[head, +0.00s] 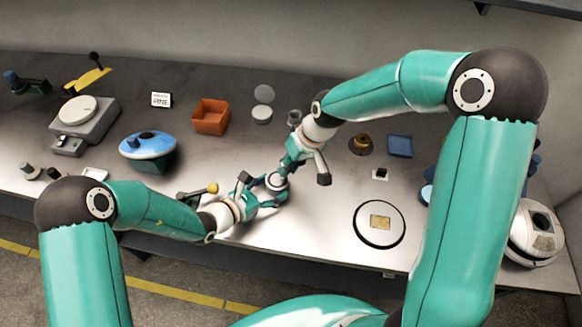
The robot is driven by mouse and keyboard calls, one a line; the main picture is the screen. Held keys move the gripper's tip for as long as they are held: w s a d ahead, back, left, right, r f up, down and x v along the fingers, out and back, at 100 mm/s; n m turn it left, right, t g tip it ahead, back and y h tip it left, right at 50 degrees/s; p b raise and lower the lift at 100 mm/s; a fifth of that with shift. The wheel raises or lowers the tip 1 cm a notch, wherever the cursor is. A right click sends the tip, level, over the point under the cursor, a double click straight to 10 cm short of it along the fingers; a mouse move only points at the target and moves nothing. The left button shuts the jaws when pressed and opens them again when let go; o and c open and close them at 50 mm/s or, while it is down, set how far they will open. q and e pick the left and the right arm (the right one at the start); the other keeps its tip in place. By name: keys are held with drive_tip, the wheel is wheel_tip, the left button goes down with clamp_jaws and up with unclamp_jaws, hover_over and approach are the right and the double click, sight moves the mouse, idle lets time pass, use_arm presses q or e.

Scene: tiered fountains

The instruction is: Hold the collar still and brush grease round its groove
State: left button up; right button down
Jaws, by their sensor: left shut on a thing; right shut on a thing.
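A small grey ring-shaped part (277,181), which looks like the collar, is at the meeting point of my two grippers over the middle of the bench. My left gripper (265,191) reaches in from the left and is shut on it. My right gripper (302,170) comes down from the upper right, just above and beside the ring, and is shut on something. The held thing is mostly hidden by the fingers, and I cannot make out a brush. The groove and any grease are too small to see.
An orange bin (210,117), a blue-topped bowl-like container (147,147) and a grey scale (85,121) stand to the left. A round white plate (379,224) lies right of the grippers. A brass-coloured part (361,144) and blue tray (400,146) sit behind it. The front edge is close.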

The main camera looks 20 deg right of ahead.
drive_tip(key=shift+w, duration=1)
drive_tip(key=shift+s+f, duration=0.15)
drive_tip(key=shift+s, duration=1.3)
drive_tip(key=shift+w+r, duration=0.2)
drive_tip(key=shift+w, duration=1.25)
drive_tip(key=shift+s, duration=0.15)
drive_tip(key=shift+s+f, duration=0.1)
drive_tip(key=shift+s, duration=1.2)
drive_tip(key=shift+a, duration=1.2)
drive_tip(key=shift+w, duration=0.15)
